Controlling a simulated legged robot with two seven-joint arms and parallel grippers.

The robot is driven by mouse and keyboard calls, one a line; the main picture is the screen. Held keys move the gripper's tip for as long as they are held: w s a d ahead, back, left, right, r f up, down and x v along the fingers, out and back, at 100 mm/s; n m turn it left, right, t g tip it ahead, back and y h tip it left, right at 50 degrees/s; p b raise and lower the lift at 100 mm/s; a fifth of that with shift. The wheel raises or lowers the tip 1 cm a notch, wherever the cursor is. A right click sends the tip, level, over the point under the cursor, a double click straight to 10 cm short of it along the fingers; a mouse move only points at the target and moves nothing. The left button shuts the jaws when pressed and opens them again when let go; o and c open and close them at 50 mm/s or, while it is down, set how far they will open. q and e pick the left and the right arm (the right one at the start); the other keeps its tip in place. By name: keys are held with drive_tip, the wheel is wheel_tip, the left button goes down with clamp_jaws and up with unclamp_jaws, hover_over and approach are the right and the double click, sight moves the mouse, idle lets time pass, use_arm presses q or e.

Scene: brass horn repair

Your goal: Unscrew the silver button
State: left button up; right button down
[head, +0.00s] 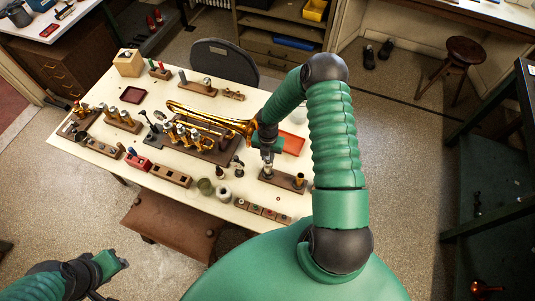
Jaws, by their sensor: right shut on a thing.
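My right gripper (267,152) hangs over the right part of the cream table, pointing down. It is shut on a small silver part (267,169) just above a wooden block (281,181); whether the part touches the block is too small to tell. A brass post (298,180) stands on the same block. A brass horn (210,115) lies across a dark stand (190,146) left of my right gripper, with several silver-topped valves (183,133). My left gripper (117,261) is at the lower left, off the table, its jaws unclear.
The cream table (240,214) holds several tool blocks, a red-orange tray (291,143), a small dark red tray (132,95), a green jar (205,187) and a white spool (224,193). A brown bench (170,225) stands at the near side, a dark chair (225,58) behind.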

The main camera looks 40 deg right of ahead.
sight(268, 158)
drive_tip(key=shift+n, duration=1)
drive_tip(key=shift+s+r+n+p, duration=0.1)
drive_tip(key=shift+r+n+p, duration=0.05)
drive_tip(key=shift+n+p, duration=0.55)
drive_tip(key=shift+n, duration=0.4)
drive_tip(key=shift+r+p, duration=2.8)
drive_tip(key=shift+r, duration=0.4)
drive_tip(key=shift+f, duration=0.1)
